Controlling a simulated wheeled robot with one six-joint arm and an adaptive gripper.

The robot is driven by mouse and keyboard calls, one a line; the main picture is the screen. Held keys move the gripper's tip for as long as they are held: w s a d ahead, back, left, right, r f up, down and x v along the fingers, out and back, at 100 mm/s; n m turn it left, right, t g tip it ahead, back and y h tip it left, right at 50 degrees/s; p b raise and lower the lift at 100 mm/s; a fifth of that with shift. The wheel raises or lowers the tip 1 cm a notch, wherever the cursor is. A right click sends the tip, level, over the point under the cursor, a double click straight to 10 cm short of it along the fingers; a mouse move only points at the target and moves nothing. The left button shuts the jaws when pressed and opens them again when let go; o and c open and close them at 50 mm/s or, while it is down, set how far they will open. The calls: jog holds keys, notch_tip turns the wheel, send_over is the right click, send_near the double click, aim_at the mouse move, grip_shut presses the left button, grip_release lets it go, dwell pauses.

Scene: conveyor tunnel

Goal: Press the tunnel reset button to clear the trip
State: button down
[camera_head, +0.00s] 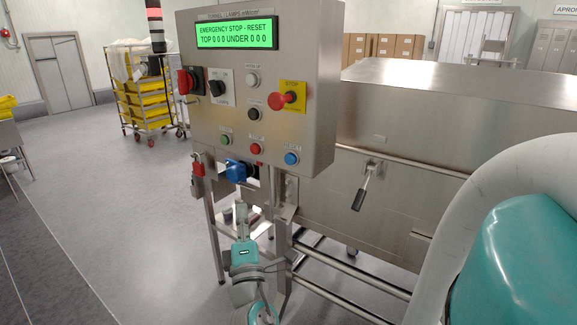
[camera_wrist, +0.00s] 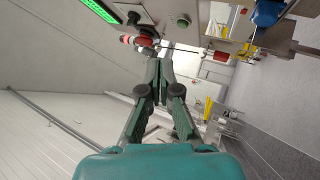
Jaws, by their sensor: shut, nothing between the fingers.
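The steel control panel (camera_head: 215,130) stands at centre in the head view. Its green display (camera_head: 237,33) reads "EMERGENCY STOP - RESET". A blue button (camera_head: 291,158) is at the lower right of the bottom row, beside a red button (camera_head: 256,149) and a green button (camera_head: 226,140). The labels are too small to read surely, so I cannot tell which button is the tunnel reset. A red mushroom button (camera_head: 283,99) sits on a yellow plate. My gripper (camera_head: 241,208) is below the panel, apart from the buttons. In the wrist view its fingers (camera_wrist: 161,62) are together and empty.
A white button (camera_head: 252,80) and a black button (camera_head: 253,114) are on the panel. A blue connector (camera_head: 238,171) and a red padlock (camera_head: 198,166) hang at its lower edge. The steel tunnel (camera_head: 430,110) stands right. A cart of yellow trays (camera_head: 145,100) is behind; open floor lies left.

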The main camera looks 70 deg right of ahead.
jog(key=s+d+r+m+g+h, duration=0.1)
jog(key=s+d+r+g+h, duration=0.1)
jog(key=r, duration=0.4)
jog(key=shift+d+r+m+g+h, duration=0.4)
jog(key=shift+d+g+h, duration=0.4)
jog(key=shift+d+g, duration=0.15)
jog(key=shift+d+f, duration=0.1)
jog(key=shift+d, duration=0.05)
send_near(285, 155)
jog(key=shift+w+a+r+x, duration=0.1)
jog(key=shift+w+a+x, duration=0.05)
jog(key=shift+x, duration=0.8)
jog(key=shift+w+a+r+x, duration=0.1)
jog(key=shift+r+x, duration=0.05)
jog(key=shift+x, duration=0.8)
jog(key=shift+w+a+r+x, duration=0.1)
jog(key=shift+w+a+x, duration=0.05)
jog(key=shift+x, duration=0.75)
jog(key=shift+d, duration=0.1)
jog(key=shift+s+d, duration=0.1)
jog(key=shift+d, duration=0.25)
jog(key=shift+s+d, duration=0.15)
jog(key=shift+d, duration=0.4)
jog(key=shift+a, duration=0.15)
jog(key=shift+w+a, duration=0.2)
jog(key=shift+a, duration=0.6)
